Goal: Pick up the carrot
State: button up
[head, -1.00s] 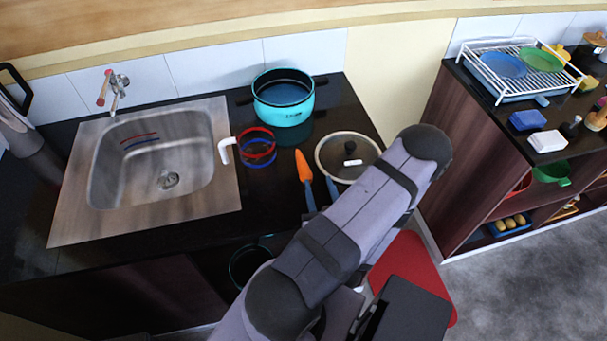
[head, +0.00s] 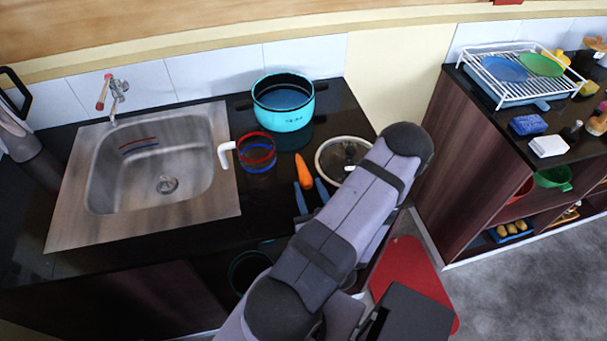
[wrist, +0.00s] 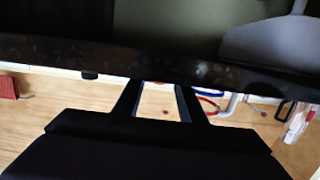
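The orange carrot (head: 304,172) lies on the black counter in the head view, between the striped mug and the lidded pan. My gripper (head: 309,188) shows two blue fingertips spread apart near the carrot's lower end, one on either side of its line. I cannot tell whether they touch it. In the wrist view, my gripper (wrist: 160,88) has two dark fingers with a clear gap between them and nothing visibly held. The carrot cannot be made out there.
The clear mug with red and blue bands (head: 257,152) stands left of the carrot. A pan with a glass lid (head: 330,153) is close on the right, partly behind my arm. A turquoise pot (head: 284,112) stands behind. The sink (head: 212,190) is at left.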

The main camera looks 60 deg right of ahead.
aim_at(307, 183)
jog(key=shift+w+d, duration=0.1)
jog(key=p+x, duration=0.2)
jog(key=x, duration=0.2)
jog(key=shift+r+p, duration=0.2)
jog(key=shift+p, duration=0.2)
jog(key=shift+w+d+f, duration=0.15)
jog(key=shift+w+d, duration=0.2)
jog(key=c, duration=0.8)
